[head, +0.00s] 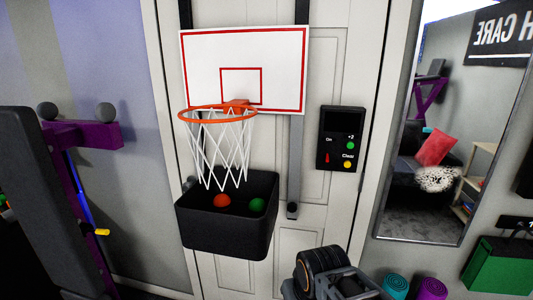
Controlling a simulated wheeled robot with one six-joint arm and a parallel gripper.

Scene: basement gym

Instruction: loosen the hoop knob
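A basketball hoop with an orange rim (217,115) and white net hangs on a white backboard (243,68) with red lines, mounted on a white panelled door. A grey upright bar (296,160) runs down from the backboard's right side. A small dark round knob (293,210) sits at the bar's lower end. Another small dark part shows at the left, partly hidden by the black bin. The end of my arm (335,275) shows at the bottom centre, below and right of the knob and apart from it in the picture.
A black bin (222,238) under the net holds a red ball (222,201) and a green ball (257,205). A black control panel (341,138) is right of the bar. A purple rack (80,135) stands left, a mirror (440,150) right, rolled mats (430,289) lower right.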

